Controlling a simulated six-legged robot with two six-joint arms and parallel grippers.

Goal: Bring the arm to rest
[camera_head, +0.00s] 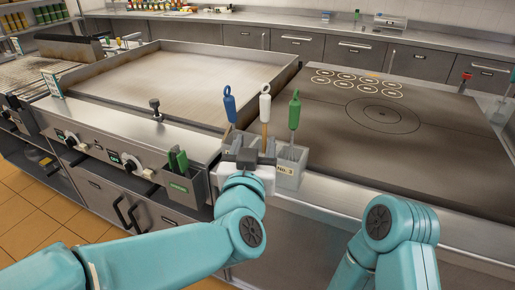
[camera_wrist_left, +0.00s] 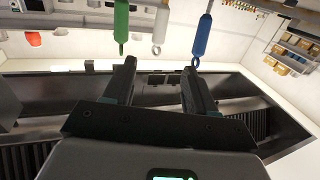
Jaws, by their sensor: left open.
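My left gripper (camera_head: 247,152) is at the grey utensil holder (camera_head: 291,167) on the front ledge, in the head view. In the left wrist view its two fingers (camera_wrist_left: 158,85) are apart with nothing between them. Blue (camera_head: 229,104), white (camera_head: 265,103) and green (camera_head: 294,112) handled tools stand upright at the holder. The gripper hides part of the holder and the lower ends of the blue and white tools. My right arm (camera_head: 395,230) shows at the lower right; its gripper is out of view.
A flat griddle (camera_head: 170,85) lies to the left and a dark hot plate (camera_head: 395,150) to the right. A small bin with green items (camera_head: 179,172) hangs on the front panel. A black knob (camera_head: 155,107) stands on the griddle's front edge. Floor shows at the lower left.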

